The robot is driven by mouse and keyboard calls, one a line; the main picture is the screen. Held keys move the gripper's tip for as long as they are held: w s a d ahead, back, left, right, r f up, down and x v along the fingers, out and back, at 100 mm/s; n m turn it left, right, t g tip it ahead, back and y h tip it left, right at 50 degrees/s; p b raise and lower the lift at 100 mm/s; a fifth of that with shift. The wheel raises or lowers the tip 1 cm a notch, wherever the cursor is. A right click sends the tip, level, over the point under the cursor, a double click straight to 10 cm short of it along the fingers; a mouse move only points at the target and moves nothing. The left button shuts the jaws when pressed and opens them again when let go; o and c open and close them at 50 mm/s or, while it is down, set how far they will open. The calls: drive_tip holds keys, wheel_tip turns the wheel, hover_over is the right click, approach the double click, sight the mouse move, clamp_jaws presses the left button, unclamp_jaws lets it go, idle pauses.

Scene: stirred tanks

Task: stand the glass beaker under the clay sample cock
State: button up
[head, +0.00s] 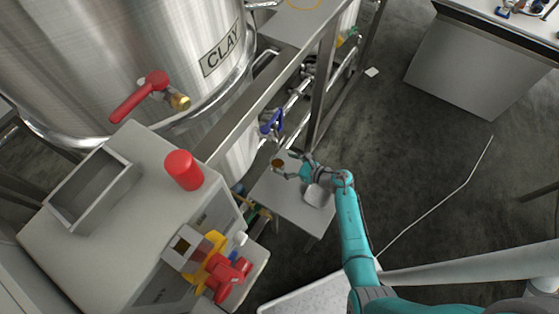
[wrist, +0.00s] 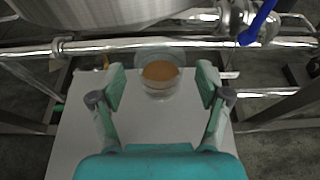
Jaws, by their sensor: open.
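A clear glass beaker with brown-orange contents (wrist: 158,90) stands on a pale low table (wrist: 85,140). In the head view the beaker's brown contents (head: 277,163) show at the table's far left part. My gripper (wrist: 161,78) is open, with one finger on each side of the beaker; gaps show on both sides. It also shows over the table in the head view (head: 291,165). The tank labelled CLAY (head: 190,50) carries a cock with a red lever and brass spout (head: 152,95), high above the table. A blue-handled valve (head: 271,124) sits on lower pipework behind the table.
A grey cabinet (head: 130,205) with a red cylinder (head: 184,170), an open metal tray (head: 92,190) and red and yellow fittings (head: 222,272) stands left of the table. Steel pipes (wrist: 120,44) and a frame run close behind the beaker. Floor (head: 420,170) to the right is mostly clear.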

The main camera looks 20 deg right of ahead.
drive_tip(key=v, duration=0.8)
drive_tip(key=shift+a, duration=0.1)
drive_tip(key=s+a+r+m+t+h, duration=0.2)
drive_tip(key=s+a+r+m+t, duration=0.55)
drive_tip(key=s+r+m, duration=0.65)
drive_tip(key=s+r+m+g+h, duration=0.2)
drive_tip(key=s+r+m, duration=0.4)
drive_tip(key=s+m, duration=0.4)
drive_tip(key=s+d+r+m+g+h, duration=0.1)
drive_tip(key=s+r+m+h, duration=0.3)
drive_tip(key=m, duration=1.5)
drive_tip(key=s+r+g, duration=0.1)
drive_tip(key=s+r, duration=0.2)
drive_tip(key=s, duration=0.3)
drive_tip(key=shift+r, duration=0.25)
